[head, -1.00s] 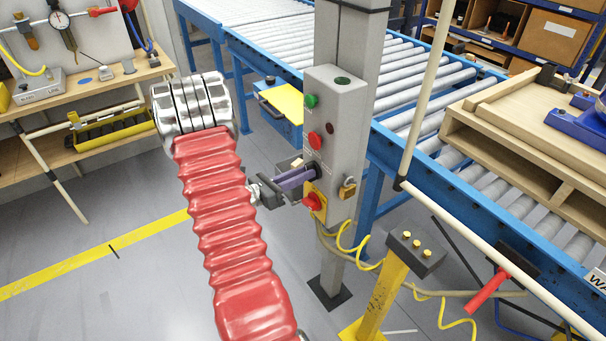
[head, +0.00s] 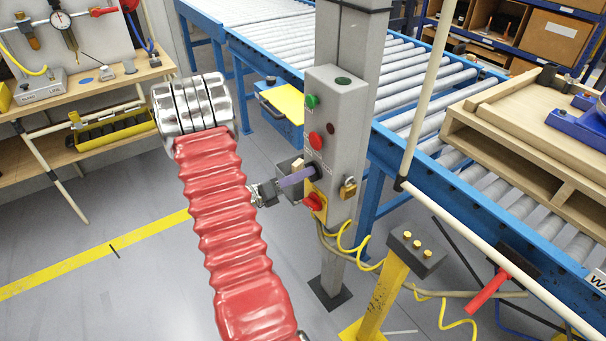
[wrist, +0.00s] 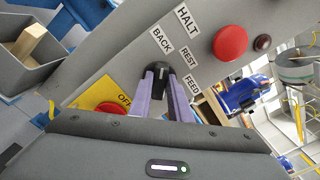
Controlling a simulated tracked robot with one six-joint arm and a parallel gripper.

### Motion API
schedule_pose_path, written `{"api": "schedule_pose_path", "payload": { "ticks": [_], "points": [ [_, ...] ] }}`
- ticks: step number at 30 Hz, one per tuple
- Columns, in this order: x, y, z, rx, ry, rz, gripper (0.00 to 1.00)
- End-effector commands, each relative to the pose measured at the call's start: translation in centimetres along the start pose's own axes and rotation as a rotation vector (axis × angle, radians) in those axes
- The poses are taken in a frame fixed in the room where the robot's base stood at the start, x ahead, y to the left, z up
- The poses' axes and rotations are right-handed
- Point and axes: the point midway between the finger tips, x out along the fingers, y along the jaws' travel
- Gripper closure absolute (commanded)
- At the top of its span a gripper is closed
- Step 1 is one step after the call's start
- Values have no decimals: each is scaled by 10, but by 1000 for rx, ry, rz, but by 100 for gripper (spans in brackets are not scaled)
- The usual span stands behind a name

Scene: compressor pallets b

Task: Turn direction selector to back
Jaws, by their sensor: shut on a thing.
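The direction selector (wrist: 157,72) is a black knob with a white mark on the grey control box (head: 338,110). White BACK, REST and FEED labels (wrist: 189,57) surround part of it. In the wrist view, the mark appears to lie toward the BACK and REST side, but I cannot tell its exact position. My gripper (wrist: 164,77) is shut on the knob, with a purple finger on either side. In the head view, my gripper (head: 304,175) reaches the box from the left, and the knob is mostly hidden by the fingers.
A red button (wrist: 230,43) is by the HALT label. A red switch on a yellow plate (head: 315,201) sits just below the fingers, and a padlock (head: 348,188) hangs beside it. A small grey bin (wrist: 32,48) holding a wooden block is beside the box.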

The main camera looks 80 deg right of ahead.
Motion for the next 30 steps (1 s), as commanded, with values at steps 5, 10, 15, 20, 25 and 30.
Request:
{"api": "schedule_pose_path", "payload": {
  "ticks": [5,10,15,20,25,30],
  "points": [
    [-2,1,0,-4,-1,4,100],
    [-1,1,0,-4,-1,4,79],
    [-1,1,0,-2,-1,3,67],
    [0,1,0,-1,0,2,64],
    [-1,0,0,-1,-1,2,64],
    [-11,1,0,-1,-1,3,64]
  ]
}}
